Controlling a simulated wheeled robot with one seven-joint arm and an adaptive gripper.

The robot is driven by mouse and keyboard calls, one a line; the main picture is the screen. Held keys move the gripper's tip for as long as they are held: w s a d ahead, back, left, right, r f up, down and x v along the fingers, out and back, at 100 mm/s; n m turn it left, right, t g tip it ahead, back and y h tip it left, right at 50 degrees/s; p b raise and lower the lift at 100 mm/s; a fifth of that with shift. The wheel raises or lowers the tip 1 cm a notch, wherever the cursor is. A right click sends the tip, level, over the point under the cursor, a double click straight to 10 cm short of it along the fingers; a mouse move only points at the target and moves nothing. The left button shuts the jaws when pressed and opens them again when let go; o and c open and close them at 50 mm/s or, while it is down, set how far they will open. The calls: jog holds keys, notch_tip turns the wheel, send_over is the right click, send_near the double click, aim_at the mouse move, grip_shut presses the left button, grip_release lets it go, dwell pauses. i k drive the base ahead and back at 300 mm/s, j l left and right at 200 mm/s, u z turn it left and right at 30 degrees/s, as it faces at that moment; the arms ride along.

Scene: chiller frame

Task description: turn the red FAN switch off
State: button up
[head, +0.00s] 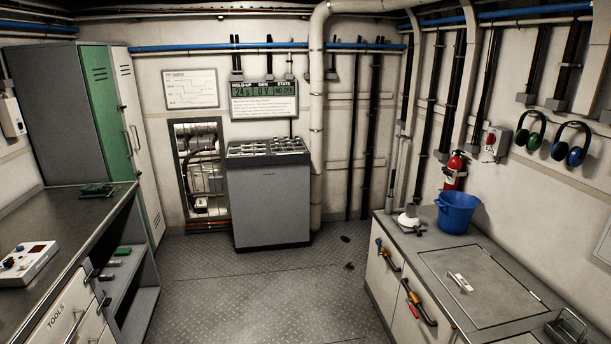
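A grey box with a red switch or knob (490,140) is mounted on the right wall, between the fire extinguisher and the green ear defenders. It is too small to read a FAN label or tell its position. A white control box (28,262) with a small red display and dark knobs lies on the left bench. Its labels cannot be read either. My gripper is not in view.
A grey cabinet (270,205) stands at the back under a display panel (264,88). The right counter (455,255) carries a blue bucket (457,212). A fire extinguisher (455,172) hangs behind it. The left bench (62,222) borders the clear middle floor (245,290).

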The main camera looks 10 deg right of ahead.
aim_at(491, 139)
jog(key=i+z, duration=0.1)
jog(key=i, duration=0.9)
jog(key=i+j+z, duration=0.15)
jog(key=i, duration=0.85)
jog(key=i+z, duration=0.7)
jog(key=i+j+z, duration=0.1)
jog(key=i+z, duration=0.25)
jog(key=k, duration=0.05)
